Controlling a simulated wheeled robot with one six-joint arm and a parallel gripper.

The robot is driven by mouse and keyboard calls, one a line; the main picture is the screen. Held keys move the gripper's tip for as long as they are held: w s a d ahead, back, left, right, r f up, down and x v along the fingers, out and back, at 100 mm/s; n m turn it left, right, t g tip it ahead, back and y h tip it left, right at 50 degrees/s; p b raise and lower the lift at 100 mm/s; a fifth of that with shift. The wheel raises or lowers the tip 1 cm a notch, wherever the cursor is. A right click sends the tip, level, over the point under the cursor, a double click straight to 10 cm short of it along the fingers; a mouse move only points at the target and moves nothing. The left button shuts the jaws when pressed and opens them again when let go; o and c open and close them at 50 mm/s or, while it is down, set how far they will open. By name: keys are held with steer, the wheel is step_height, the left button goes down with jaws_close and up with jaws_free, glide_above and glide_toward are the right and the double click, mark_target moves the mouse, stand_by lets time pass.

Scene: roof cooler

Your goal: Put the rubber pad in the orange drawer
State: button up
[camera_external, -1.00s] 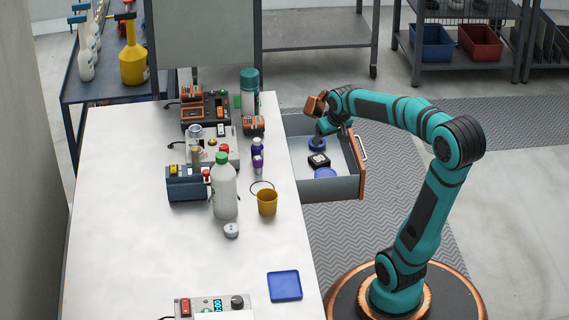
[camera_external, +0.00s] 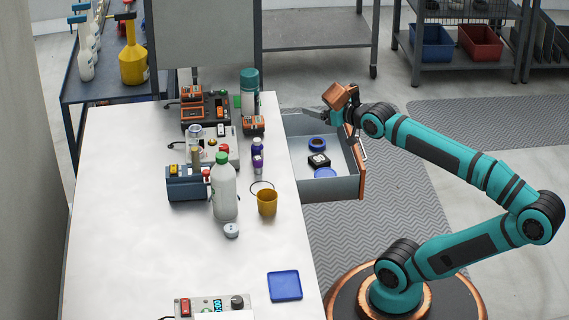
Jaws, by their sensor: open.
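The orange drawer (camera_external: 361,184) is pulled out from the right side of the white table, with an orange front and grey walls. Inside it lie a blue ring (camera_external: 317,143), a small black item (camera_external: 318,160) with a pale patch on top, and a flat blue disc (camera_external: 325,173) near the front wall. I cannot tell for sure which thing is the rubber pad. My gripper (camera_external: 313,112) is open and appears empty. It points left, above the far part of the drawer and apart from the things in it.
The table's left part is clear. A shelf with bins (camera_external: 432,43) stands at the back right.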

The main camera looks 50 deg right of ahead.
steer(key=shift+n+t+y, duration=0.3)
steer(key=shift+t+y, duration=0.1)
steer(key=shift+t, duration=0.4)
steer(key=s+r, duration=0.1)
steer(key=s+a+r, duration=0.1)
steer(key=s+r, duration=0.1)
steer(key=shift+a, duration=0.35)
